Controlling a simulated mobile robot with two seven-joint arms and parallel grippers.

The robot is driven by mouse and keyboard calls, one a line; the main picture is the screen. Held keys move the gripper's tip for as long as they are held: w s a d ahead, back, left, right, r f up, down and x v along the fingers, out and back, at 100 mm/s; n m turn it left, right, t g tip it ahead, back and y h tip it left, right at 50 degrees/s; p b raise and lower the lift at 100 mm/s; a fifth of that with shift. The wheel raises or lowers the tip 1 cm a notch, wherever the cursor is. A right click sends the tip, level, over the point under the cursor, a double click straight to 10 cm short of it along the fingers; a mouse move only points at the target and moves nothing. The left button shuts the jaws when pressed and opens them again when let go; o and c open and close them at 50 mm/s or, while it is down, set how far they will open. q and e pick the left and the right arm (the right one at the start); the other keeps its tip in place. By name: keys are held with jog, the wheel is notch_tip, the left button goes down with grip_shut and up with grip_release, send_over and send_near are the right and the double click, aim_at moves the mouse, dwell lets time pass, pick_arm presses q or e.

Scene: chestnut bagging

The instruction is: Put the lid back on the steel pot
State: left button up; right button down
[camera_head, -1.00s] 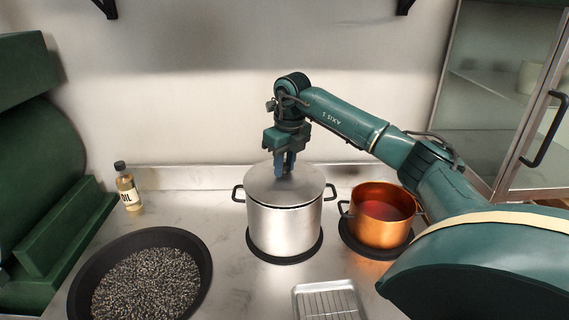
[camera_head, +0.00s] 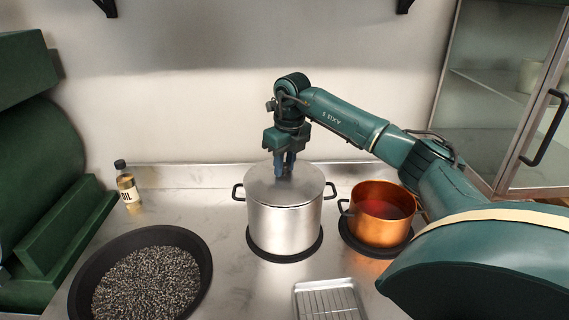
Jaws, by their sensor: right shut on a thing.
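The steel pot (camera_head: 284,228) stands on a round black base in the middle of the counter, with a black handle on each side. Its round steel lid (camera_head: 262,184) lies over the pot's mouth and looks level; I see no clear gap at the rim. My right gripper (camera_head: 285,172) points straight down over the lid's middle and is shut on the lid's knob, which its fingers hide. My left gripper is not in view.
A copper pot (camera_head: 382,226) with red contents stands close on the right. A wide black pan (camera_head: 82,283) of dark grains is at front left. A wire-racked tray (camera_head: 327,291) lies in front. An oil bottle (camera_head: 128,189) stands at back left. A glass-door cabinet (camera_head: 502,110) is at right.

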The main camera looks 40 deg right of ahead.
jog(key=c, duration=1.1)
grip_release()
jog(key=o, duration=0.5)
jog(key=shift+r, duration=3.5)
jog(key=shift+c, duration=0.6)
grip_shut()
jog(key=shift+f, duration=0.2)
